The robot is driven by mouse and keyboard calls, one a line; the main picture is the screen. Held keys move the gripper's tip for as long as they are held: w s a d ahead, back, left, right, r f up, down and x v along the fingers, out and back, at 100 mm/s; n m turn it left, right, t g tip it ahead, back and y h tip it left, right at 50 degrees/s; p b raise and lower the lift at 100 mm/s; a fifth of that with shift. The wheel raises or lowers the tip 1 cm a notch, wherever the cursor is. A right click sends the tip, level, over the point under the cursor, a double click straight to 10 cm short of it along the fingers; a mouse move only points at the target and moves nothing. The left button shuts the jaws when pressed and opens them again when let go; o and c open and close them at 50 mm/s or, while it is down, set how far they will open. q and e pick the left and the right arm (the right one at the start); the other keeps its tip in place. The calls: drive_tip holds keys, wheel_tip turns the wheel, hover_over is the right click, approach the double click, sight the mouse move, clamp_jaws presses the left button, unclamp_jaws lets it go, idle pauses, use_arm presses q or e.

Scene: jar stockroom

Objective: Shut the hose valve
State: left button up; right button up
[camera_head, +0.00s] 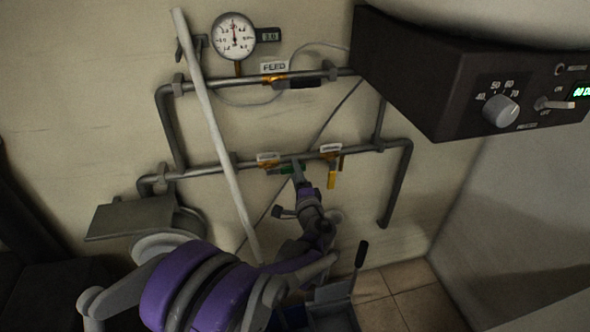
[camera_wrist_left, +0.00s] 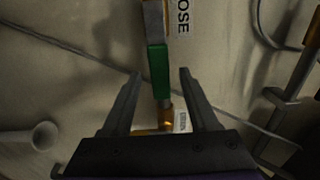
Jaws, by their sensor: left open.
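The hose valve has a green lever handle (camera_wrist_left: 159,70) lying along the grey pipe. Its white label (camera_wrist_left: 182,18) shows the letters "OSE", cut by the picture edge. In the head view the green handle (camera_head: 291,168) is on the lower pipe, partly covered by my gripper. My left gripper (camera_head: 297,166) is at the handle. In the left wrist view its open fingers (camera_wrist_left: 158,85) stand on either side of the handle, with gaps visible on both sides. Whether they touch the handle's level in depth I cannot tell. My right gripper is not in view.
The FEED valve (camera_head: 290,80) and gauge (camera_head: 234,37) are above. A pale pole (camera_head: 216,130) slants across the pipes at left. A dark control box (camera_head: 450,75) juts out at upper right.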

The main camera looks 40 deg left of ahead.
use_arm(q)
drive_tip(key=shift+x, duration=1.2)
clamp_jaws()
idle(0.6)
